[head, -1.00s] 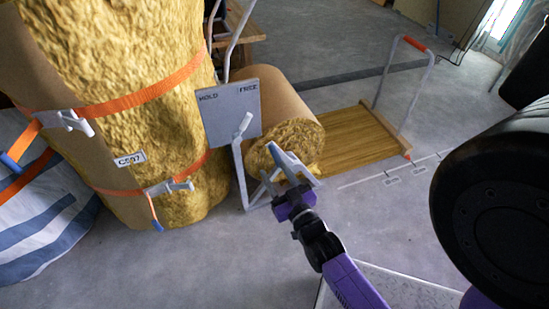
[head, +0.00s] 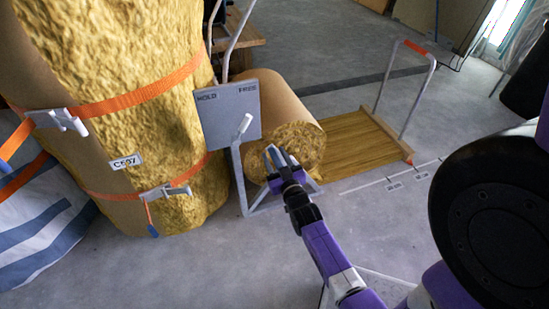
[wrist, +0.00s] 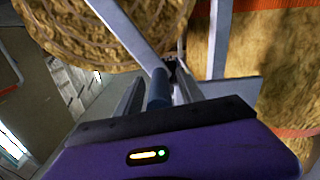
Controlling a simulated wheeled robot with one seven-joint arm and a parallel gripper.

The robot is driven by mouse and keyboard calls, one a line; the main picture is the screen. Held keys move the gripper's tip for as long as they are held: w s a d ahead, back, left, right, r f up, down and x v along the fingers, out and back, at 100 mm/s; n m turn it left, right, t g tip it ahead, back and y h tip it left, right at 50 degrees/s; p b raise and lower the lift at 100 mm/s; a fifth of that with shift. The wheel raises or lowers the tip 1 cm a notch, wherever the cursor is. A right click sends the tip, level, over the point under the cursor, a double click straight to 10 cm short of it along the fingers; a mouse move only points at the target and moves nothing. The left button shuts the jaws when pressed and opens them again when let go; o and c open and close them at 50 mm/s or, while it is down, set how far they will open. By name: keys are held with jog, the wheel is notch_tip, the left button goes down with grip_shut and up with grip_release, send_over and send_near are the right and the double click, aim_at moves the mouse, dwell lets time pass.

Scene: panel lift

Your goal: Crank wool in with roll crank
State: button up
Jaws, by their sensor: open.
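The wool roll (head: 290,145), with brown paper backing, lies in a grey metal stand (head: 240,185). A yellow wool strip (head: 360,145) runs from it across the floor to the right. My gripper (head: 274,152) is in front of the roll's near end, its jaws open. In the wrist view a grey crank arm (wrist: 125,32) slants down to a dark blue handle (wrist: 158,90), which lies between my open fingers; I cannot tell whether they touch it. In the head view my gripper hides most of the crank. The roll end (wrist: 95,25) fills the wrist view's upper left.
A grey HOLD/FREE plate (head: 228,108) with a pale lever (head: 243,128) stands left of the roll. A large strapped wool bale (head: 140,70) is at left. A wooden bar (head: 398,138) with an orange-gripped hoop (head: 415,47) ends the strip.

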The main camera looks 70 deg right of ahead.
jog(key=shift+w+d, duration=0.15)
jog(key=shift+d, duration=0.05)
grip_shut()
dwell(1.4)
